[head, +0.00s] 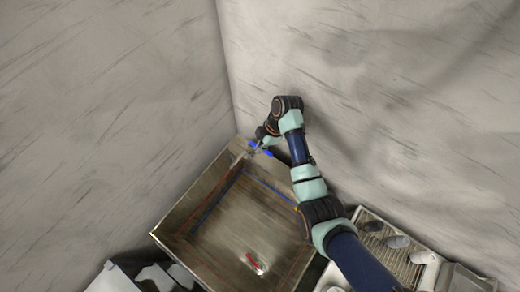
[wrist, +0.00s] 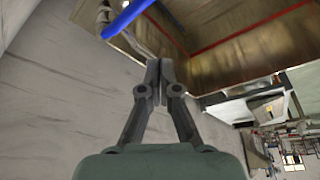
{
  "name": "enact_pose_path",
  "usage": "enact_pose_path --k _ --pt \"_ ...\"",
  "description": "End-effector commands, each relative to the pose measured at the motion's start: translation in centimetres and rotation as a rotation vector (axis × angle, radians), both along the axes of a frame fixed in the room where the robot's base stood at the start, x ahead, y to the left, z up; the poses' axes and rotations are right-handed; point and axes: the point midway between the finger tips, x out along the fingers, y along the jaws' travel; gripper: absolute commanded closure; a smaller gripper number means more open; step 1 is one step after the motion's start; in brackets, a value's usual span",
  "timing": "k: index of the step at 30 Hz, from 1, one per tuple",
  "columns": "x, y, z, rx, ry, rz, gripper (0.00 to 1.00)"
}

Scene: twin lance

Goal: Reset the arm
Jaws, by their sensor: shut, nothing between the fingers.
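My gripper (wrist: 160,68) is shut with nothing between its fingers in the wrist view. In the head view my gripper (head: 252,150) is at the far corner of a brown box-like bin (head: 192,198), near its rim. I cannot tell whether it touches the rim. A blue piece (wrist: 128,18) shows just beyond the fingertips in the wrist view, and blue also shows beside the gripper in the head view (head: 267,151). My arm reaches up from the lower right, bent at the elbow.
A small red and white thing (head: 255,264) lies on the bin floor. A rack with grey rounded things (head: 397,242) stands at the lower right. Pale walls meet behind the bin, close to my arm. White shapes (head: 150,276) are at the lower left.

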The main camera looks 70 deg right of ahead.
Motion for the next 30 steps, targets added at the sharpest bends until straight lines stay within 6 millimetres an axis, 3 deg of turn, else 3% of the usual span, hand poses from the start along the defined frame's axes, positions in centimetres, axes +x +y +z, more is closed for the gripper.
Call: enact_pose_path --k 3,9,24,26,28,30 --pt "-0.2 -0.8 2.2 0.0 0.0 0.0 1.0" --pt "-0.4 -1.4 4.1 0.004 0.001 0.001 1.0" --pt "-0.4 -1.4 4.2 0.004 0.001 0.001 1.0" --pt "0.5 -0.7 4.8 -0.011 0.0 -0.008 1.0" --pt "2.7 1.1 6.1 -0.047 -0.008 -0.038 1.0" --pt "5.9 4.3 8.3 -0.1 -0.036 -0.096 1.0"
